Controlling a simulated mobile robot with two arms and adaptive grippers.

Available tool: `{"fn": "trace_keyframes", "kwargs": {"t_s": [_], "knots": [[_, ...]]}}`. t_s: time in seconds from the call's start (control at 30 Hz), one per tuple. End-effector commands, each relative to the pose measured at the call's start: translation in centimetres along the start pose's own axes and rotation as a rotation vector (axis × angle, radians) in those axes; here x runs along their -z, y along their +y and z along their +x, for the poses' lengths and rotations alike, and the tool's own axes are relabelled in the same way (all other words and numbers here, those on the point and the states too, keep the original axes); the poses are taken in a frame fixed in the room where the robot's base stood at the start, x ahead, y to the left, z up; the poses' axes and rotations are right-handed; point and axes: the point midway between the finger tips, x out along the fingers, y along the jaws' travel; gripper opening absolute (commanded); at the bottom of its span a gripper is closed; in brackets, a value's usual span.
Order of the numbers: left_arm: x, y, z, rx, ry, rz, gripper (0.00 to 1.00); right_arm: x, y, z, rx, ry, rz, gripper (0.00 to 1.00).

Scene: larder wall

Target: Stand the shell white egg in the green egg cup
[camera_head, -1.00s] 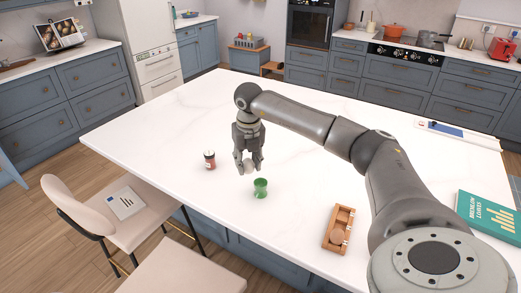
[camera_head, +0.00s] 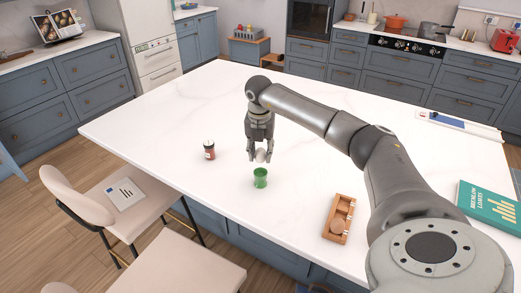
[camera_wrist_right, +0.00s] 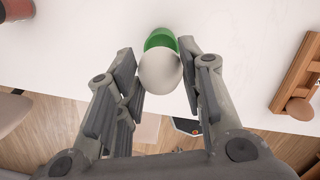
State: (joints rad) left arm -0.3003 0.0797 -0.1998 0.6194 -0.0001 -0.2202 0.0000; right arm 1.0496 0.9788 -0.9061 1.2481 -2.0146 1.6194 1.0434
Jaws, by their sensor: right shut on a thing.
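The shell white egg (camera_head: 261,155) is between the fingers of my right gripper (camera_head: 260,158), which is shut on it. In the right wrist view the egg (camera_wrist_right: 160,72) sits between the two fingers and partly covers the green egg cup (camera_wrist_right: 161,39). The green egg cup (camera_head: 260,178) stands upright on the white worktop. In the head view the egg shows just above and behind the cup. I cannot tell whether they touch. My left gripper is not in view.
A wooden tray (camera_head: 334,234) with a round brown thing lies to the right, near the worktop's front edge. A teal book (camera_head: 488,215) lies at the far right. The worktop (camera_head: 190,115) behind is clear.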

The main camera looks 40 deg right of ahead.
Motion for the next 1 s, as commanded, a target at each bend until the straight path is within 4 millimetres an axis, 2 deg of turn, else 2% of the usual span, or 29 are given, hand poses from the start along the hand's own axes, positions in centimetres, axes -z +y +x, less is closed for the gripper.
{"fn": "trace_keyframes", "kwargs": {"t_s": [0.03, 0.2, 0.5, 0.7, 1.0], "knots": [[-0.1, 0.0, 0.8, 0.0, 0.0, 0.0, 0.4, 0.1, 0.0, 1.0, 0.0, 0.0, 0.0, 0.22], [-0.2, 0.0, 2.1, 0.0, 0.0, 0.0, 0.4, 0.3, 0.0, 2.6, 0.0, 0.0, -0.001, 0.22], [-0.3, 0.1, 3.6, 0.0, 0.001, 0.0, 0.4, 0.7, 0.0, 5.4, 0.0, 0.001, -0.001, 0.22], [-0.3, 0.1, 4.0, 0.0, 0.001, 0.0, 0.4, 0.8, 0.0, 6.2, -0.001, 0.0, -0.001, 0.22], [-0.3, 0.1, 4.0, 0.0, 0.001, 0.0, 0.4, 0.9, 0.0, 6.4, 0.002, 0.002, -0.002, 0.22]]}}
